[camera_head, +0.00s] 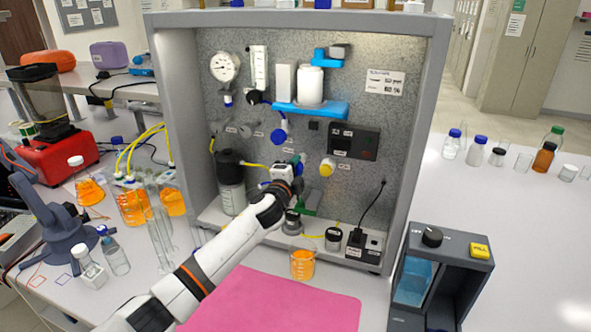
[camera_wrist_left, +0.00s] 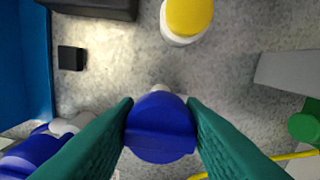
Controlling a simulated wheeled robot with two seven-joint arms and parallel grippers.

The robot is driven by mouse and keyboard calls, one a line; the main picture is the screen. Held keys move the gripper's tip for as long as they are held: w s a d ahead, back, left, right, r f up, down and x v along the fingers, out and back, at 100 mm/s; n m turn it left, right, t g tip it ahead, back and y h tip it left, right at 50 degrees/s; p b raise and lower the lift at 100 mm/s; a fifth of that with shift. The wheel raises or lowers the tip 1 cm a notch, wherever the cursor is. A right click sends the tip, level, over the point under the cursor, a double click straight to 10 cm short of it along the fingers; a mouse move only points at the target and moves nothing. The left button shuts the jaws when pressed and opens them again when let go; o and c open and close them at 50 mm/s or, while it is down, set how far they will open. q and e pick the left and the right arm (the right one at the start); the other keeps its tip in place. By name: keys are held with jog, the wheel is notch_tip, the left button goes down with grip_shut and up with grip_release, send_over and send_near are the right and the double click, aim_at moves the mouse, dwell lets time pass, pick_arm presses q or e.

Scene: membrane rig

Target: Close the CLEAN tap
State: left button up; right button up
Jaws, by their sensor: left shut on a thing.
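My left gripper (camera_head: 297,165) reaches the back panel of the rig. In the left wrist view its green fingers (camera_wrist_left: 161,130) are shut on a round blue tap knob (camera_wrist_left: 160,127). In the head view my wrist hides most of that knob. I cannot read a CLEAN label beside it. A yellow-capped white tap (camera_head: 327,167) sits just right of the gripper, and also shows in the wrist view (camera_wrist_left: 187,18). Another blue tap (camera_head: 279,135) is up and to the left. My right gripper is not in view.
A blue shelf (camera_head: 312,110) with a white canister is above the gripper. A dark-capped bottle (camera_head: 230,182) stands left of it. An orange-filled beaker (camera_head: 302,264) stands in front, by the pink mat (camera_head: 275,305). A dark unit with a yellow button (camera_head: 479,251) is at right.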

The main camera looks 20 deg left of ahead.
pick_arm(q)
jog(key=o, duration=1)
jog(key=shift+s, duration=0.1)
jog(key=s+b, duration=0.2)
jog(key=s, duration=0.9)
jog(key=shift+s+a, duration=0.2)
jog(key=shift+s, duration=0.2)
jog(key=shift+f, duration=0.1)
